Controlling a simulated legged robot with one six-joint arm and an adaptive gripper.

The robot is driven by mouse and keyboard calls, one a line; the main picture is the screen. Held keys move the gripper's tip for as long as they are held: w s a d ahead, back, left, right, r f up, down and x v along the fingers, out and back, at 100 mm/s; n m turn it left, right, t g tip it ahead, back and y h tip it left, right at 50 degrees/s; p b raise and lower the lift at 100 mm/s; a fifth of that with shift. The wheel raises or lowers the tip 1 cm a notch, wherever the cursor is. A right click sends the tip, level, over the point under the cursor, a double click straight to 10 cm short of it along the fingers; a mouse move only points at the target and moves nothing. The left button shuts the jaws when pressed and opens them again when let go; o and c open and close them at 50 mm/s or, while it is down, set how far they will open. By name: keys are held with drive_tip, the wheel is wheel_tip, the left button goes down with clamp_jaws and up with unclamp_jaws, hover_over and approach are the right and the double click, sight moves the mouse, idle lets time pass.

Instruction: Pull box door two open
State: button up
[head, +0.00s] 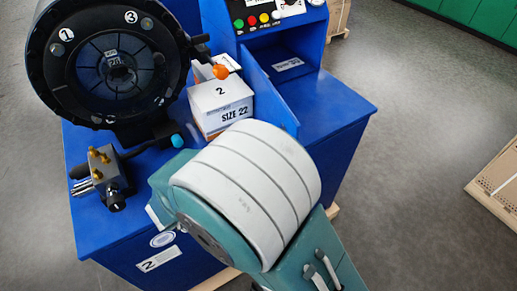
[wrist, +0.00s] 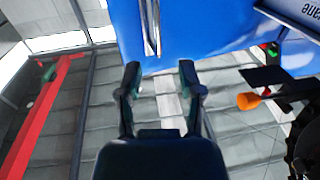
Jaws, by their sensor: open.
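A blue machine (head: 335,112) marked 2 stands in front of me in the head view. Its front face carries a white label "2" (head: 158,259) and a round sticker. In the wrist view a blue panel (wrist: 205,22) fills the upper part, with a slim silver upright bar (wrist: 150,28) on it that looks like a door handle. My gripper (wrist: 160,72) is open and empty, its fingers apart and pointing at the panel, short of the bar. The bar is roughly in line with the gap, left of its middle. In the head view my arm hides the gripper and part of the front face.
A white box marked "2 SIZE 22" (head: 220,104) sits on the machine beside the black round head (head: 110,65). An orange knob (head: 220,72) sticks out above it; another shows in the wrist view (wrist: 247,101). A pallet (head: 500,180) lies at right; the grey floor between is clear.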

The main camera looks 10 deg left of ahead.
drive_tip(key=v, duration=0.3)
idle(0.5)
drive_tip(key=w+d+r+n+y, duration=0.3)
drive_tip(key=w+d+r+y, duration=0.1)
drive_tip(key=w+r+y, duration=0.3)
drive_tip(key=w+d+r+n+y, duration=0.2)
drive_tip(key=w+d+r+y, duration=0.25)
drive_tip(key=r+y, duration=0.3)
drive_tip(key=s+d+f+n+g+h, duration=0.1)
drive_tip(key=s+d+g, duration=0.3)
drive_tip(key=s+d, duration=0.6)
drive_tip(key=s+d+f+n+g+h, duration=0.2)
drive_tip(key=s+d+f+g, duration=0.2)
drive_tip(key=s+d, duration=0.6)
drive_tip(key=shift+s, duration=0.6)
